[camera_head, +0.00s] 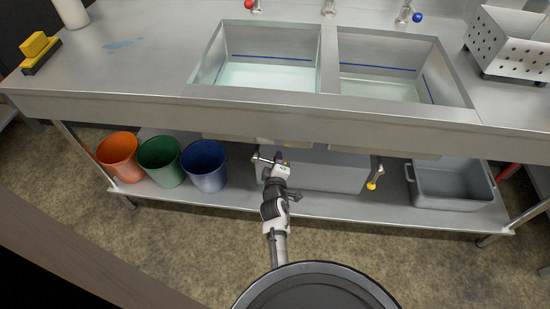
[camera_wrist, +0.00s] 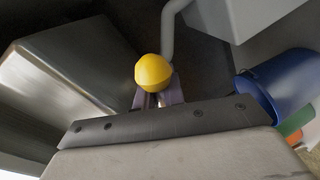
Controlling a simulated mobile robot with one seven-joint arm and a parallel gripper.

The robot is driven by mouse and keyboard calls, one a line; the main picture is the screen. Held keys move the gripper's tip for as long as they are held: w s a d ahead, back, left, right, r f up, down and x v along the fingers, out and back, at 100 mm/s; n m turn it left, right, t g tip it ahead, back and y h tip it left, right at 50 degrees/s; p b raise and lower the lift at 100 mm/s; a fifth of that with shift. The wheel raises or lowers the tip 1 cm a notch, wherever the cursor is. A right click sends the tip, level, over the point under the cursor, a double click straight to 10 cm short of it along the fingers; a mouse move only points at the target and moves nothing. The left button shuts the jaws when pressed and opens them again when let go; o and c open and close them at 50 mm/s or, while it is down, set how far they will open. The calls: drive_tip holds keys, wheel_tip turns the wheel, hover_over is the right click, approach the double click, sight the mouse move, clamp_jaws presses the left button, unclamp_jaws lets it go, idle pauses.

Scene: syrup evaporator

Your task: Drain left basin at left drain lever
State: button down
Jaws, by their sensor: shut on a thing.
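The left basin (camera_head: 270,42) is set in the steel counter and holds pale, clear water below a blue line on its wall. My gripper (camera_head: 272,162) reaches under the counter's front edge, below the left basin. In the wrist view, my gripper (camera_wrist: 156,98) is shut on a yellow round knob (camera_wrist: 154,72), which I take to be the left drain lever's. The knob sits between the fingertips. In the head view my gripper mostly hides that lever. A grey pipe (camera_wrist: 168,35) shows behind the knob.
The right basin (camera_head: 385,50) also holds water. Another yellow-knobbed lever (camera_head: 371,185) hangs below it. Orange (camera_head: 118,155), green (camera_head: 160,160) and blue (camera_head: 204,165) buckets stand left on the lower shelf. A grey box (camera_head: 325,175) is behind my gripper; a grey tub (camera_head: 450,190) is right.

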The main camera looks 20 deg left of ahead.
drive_tip(key=shift+w+d+r+n+h+p, duration=0.1)
drive_tip(key=shift+d+r+n+h+p, duration=0.1)
drive_tip(key=shift+d+n+p, duration=0.15)
drive_tip(key=shift+d+r+n+h+p, duration=0.1)
drive_tip(key=shift+d+n+h+p, duration=0.1)
drive_tip(key=shift+d+n, duration=0.2)
drive_tip(key=c, duration=1.4)
unclamp_jaws()
drive_tip(key=shift+r, duration=0.15)
drive_tip(key=shift+a+r, duration=0.1)
drive_tip(key=shift+a, duration=0.15)
drive_tip(key=shift+r, duration=0.1)
